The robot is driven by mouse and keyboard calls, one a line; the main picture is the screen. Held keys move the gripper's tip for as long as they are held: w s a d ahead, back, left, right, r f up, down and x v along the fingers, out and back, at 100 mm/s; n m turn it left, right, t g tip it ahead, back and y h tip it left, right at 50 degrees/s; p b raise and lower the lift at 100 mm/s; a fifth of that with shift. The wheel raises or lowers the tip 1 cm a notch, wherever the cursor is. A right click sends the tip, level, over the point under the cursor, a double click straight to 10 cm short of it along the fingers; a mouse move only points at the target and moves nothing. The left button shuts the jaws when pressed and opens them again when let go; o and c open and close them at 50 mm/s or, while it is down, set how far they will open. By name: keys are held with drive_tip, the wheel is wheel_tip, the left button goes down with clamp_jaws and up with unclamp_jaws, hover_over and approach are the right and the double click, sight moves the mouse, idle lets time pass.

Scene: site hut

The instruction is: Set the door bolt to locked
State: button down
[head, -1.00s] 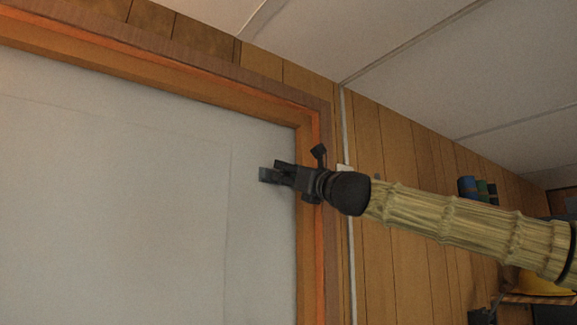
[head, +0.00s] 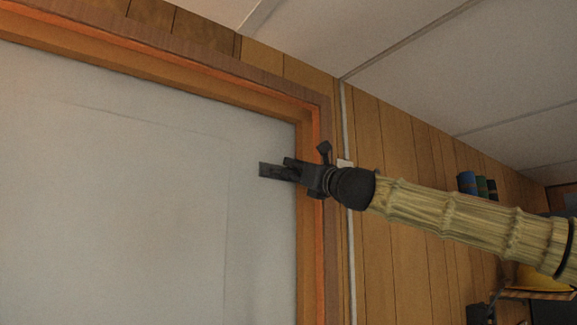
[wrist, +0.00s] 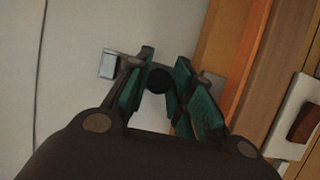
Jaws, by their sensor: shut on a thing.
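The door bolt shows in the wrist view as a dark round knob (wrist: 160,82), with a pale metal end (wrist: 110,64) to its left on the grey-white door (head: 120,190). A greyish metal piece shows to the right of the fingers, beside the wooden frame. My gripper (wrist: 165,58) is shut on the knob, with a green-padded finger on each side. In the head view my gripper (head: 288,170) is at the door's right edge, by the frame. It hides much of the bolt, and I cannot tell how far the bolt reaches across.
The wooden door frame (head: 312,230) stands right beside my gripper. A white wall plate with a red-brown rocker (wrist: 305,121) is on the right in the wrist view. Blue and green rolled or bound items (head: 467,183) are on the far right.

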drive_tip(key=shift+w+d, duration=0.25)
drive_tip(key=shift+d, duration=0.2)
drive_tip(key=c, duration=1.7)
unclamp_jaws()
drive_tip(key=o, duration=0.5)
drive_tip(key=shift+d, duration=0.2)
drive_tip(key=shift+c, duration=0.2)
drive_tip(key=shift+a, duration=0.15)
drive_tip(key=v, duration=1.2)
